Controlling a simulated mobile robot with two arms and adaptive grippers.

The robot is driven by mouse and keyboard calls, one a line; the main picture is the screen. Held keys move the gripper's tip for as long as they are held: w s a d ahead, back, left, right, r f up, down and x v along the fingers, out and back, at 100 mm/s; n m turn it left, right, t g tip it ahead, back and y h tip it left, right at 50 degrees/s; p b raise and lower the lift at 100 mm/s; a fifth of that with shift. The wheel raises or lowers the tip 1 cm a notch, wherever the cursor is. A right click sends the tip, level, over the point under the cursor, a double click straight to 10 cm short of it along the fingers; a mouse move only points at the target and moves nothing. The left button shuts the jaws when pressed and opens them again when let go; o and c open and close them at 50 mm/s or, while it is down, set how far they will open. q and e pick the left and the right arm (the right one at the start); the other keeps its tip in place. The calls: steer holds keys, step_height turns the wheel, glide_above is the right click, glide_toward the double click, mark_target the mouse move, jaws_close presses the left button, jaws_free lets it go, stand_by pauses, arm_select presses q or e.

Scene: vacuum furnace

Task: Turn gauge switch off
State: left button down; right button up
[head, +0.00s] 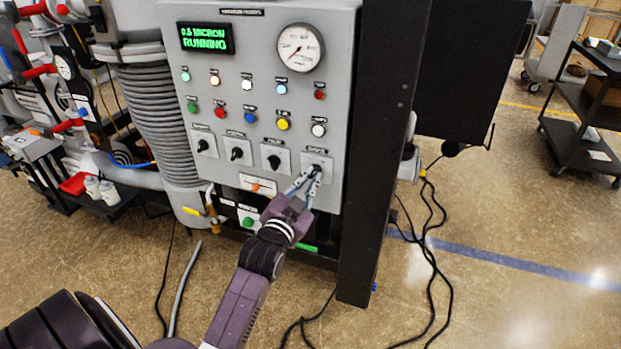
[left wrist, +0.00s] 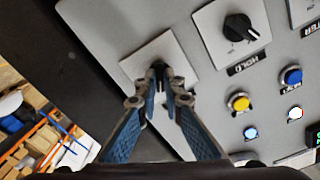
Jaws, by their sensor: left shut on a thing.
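The gauge switch is a small black knob on a light square plate (head: 323,157), the rightmost of the row of knobs on the grey control panel (head: 345,90). My left gripper (head: 316,174) is at this knob, with its two fingers closed around it from below. In the left wrist view the fingertips of the left gripper (left wrist: 160,86) pinch the black knob (left wrist: 158,68), which is mostly hidden between them. I cannot tell which way the knob points. My right gripper is not in view.
Several similar black knobs, including one beside the gauge switch (head: 274,161), sit to the left. Coloured buttons are above. A lit display (head: 205,38) reads running, and a round dial (head: 299,48) is beside it. A black post (head: 380,140) stands close on the right.

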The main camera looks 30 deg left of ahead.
arm_select(q)
steer(key=shift+r+n+p, duration=0.1)
steer(key=shift+n+p, duration=0.55)
steer(key=shift+n, duration=0.35)
steer(key=n+p, duration=0.2)
steer(key=n, duration=0.1)
steer(key=shift+n, duration=0.3)
steer(key=n+p, duration=0.1)
steer(key=n, duration=0.2)
steer(key=shift+n+p, duration=0.65)
steer(key=shift+n, duration=1.15)
steer(key=c, duration=2.1)
jaws_free()
